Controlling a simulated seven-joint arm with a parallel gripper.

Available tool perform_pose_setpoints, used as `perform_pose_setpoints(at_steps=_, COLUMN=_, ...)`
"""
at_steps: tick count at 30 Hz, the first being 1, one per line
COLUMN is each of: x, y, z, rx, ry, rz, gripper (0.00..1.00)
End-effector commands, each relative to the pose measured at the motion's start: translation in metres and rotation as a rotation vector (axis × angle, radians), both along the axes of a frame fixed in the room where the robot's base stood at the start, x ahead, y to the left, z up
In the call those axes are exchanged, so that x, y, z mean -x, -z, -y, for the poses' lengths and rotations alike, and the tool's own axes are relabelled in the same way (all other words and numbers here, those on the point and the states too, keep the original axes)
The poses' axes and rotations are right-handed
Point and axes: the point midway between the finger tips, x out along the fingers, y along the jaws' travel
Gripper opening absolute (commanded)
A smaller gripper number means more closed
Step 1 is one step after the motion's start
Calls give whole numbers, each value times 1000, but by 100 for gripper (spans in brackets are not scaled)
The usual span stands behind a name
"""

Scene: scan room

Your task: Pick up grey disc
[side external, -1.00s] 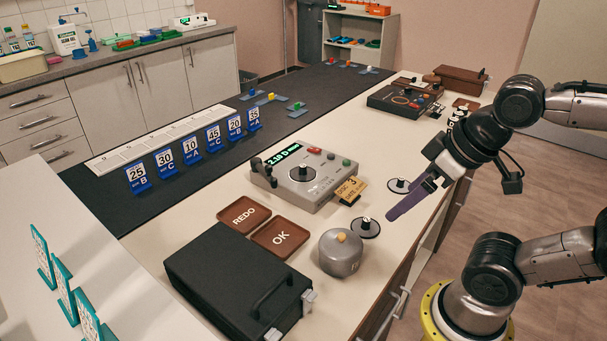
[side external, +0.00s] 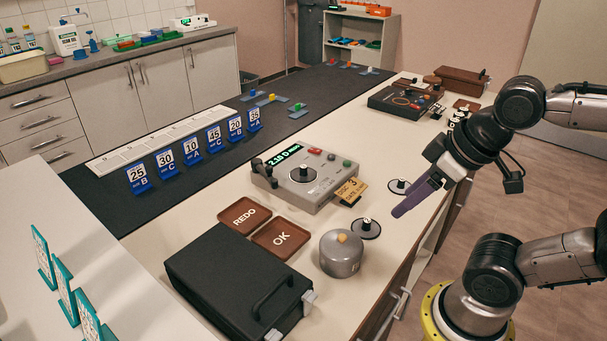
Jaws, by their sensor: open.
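A similar disc (side external: 303,174) sits on top of the grey measuring device (side external: 322,182). I cannot tell which one is the task's grey disc. My gripper (side external: 402,211), with long purple fingers, is open and empty above the bench's front edge, right of the near disc and apart from it. One finger hides most of the other.
A metal pot (side external: 341,255) with a yellow knob stands near the near disc. A black case (side external: 238,284) and brown REDO (side external: 244,213) and OK (side external: 280,239) trays lie left. A yellow tag (side external: 350,190) lies by the device. A dark control box (side external: 405,101) stands farther back.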

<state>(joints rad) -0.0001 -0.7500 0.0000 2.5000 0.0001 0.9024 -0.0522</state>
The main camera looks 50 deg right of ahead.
Motion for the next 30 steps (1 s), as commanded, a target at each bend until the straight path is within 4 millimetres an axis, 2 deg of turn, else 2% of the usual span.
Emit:
perform_pose_setpoints(at_steps=2, x=3, y=1, z=0, rx=42, ry=-80, rz=-15, gripper=62)
perform_pose_setpoints(at_steps=4, x=3, y=-6, z=0, rx=101, ry=-193, rz=-15, gripper=62)
perform_pose_setpoints(at_steps=7, x=-7, y=-32, z=0, rx=208, ry=-389, rz=5, gripper=62)
perform_pose_setpoints(at_steps=11, x=-33, y=-69, z=3, rx=347, ry=-645, rz=-8, gripper=62)
perform_pose_setpoints(at_steps=15, x=-75, y=-105, z=10, rx=480, ry=-914, rz=-47, gripper=62)
perform_pose_setpoints(at_steps=18, x=-112, y=-124, z=18, rx=557, ry=-1096, rz=-83, gripper=62)
perform_pose_setpoints(at_steps=21, x=-149, y=-135, z=29, rx=610, ry=-1256, rz=-119, gripper=62)
perform_pose_setpoints(at_steps=26, x=-208, y=-136, z=51, rx=658, ry=-1471, rz=-171, gripper=62)
perform_pose_setpoints(at_steps=30, x=-257, y=-122, z=75, rx=665, ry=-1623, rz=-211, gripper=62)
